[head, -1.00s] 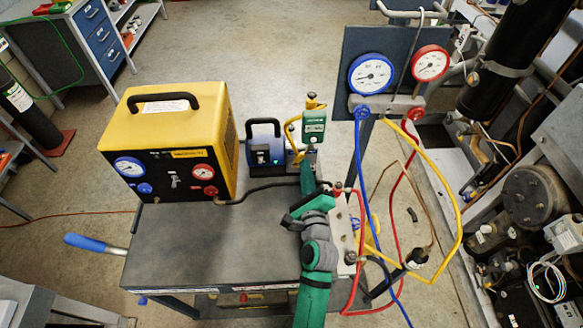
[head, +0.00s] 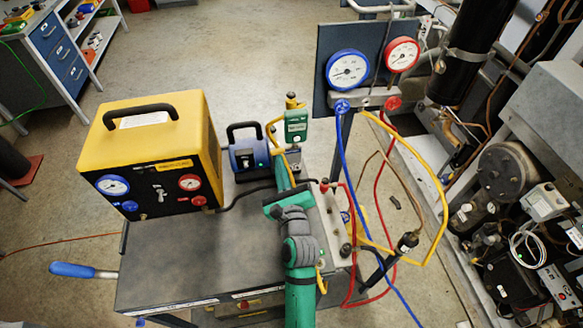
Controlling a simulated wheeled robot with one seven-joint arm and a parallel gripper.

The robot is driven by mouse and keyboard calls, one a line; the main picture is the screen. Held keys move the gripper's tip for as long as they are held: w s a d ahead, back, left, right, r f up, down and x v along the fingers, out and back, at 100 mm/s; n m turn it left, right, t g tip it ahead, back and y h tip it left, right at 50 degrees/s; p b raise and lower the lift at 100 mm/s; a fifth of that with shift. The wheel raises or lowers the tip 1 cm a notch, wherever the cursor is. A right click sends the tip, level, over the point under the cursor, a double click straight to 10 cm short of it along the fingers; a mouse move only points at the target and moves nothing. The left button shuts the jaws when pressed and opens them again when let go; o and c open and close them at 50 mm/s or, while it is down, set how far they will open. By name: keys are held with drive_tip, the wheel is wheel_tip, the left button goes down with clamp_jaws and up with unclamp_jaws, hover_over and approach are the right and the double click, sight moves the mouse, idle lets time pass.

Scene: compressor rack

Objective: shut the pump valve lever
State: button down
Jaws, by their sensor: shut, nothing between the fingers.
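The blue-grey pump (head: 246,157) with a dark carry handle stands on the cart's far edge, right of the yellow unit. A yellow hose (head: 270,134) and a green gauge box (head: 296,126) are at its right side. My green arm reaches up the picture from the bottom. My gripper (head: 288,160) is at the arm's far end, close to the pump's right side, beneath the gauge box. It is shut and empty, though its fingertips are hard to make out. I cannot pick out the valve lever; the arm and fittings crowd that spot. I cannot tell whether the gripper touches anything.
The yellow unit (head: 152,160) with gauges fills the left of the grey cart top (head: 190,260). A gauge panel (head: 367,60) with blue, red and yellow hoses stands right of my arm. Compressors (head: 505,180) line the right. Open floor lies behind the cart.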

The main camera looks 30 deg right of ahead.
drive_tip(key=shift+w+a+r, duration=0.1)
drive_tip(key=shift+a+r, duration=0.2)
drive_tip(key=shift+r, duration=0.3)
idle(0.3)
drive_tip(key=shift+a, duration=0.15)
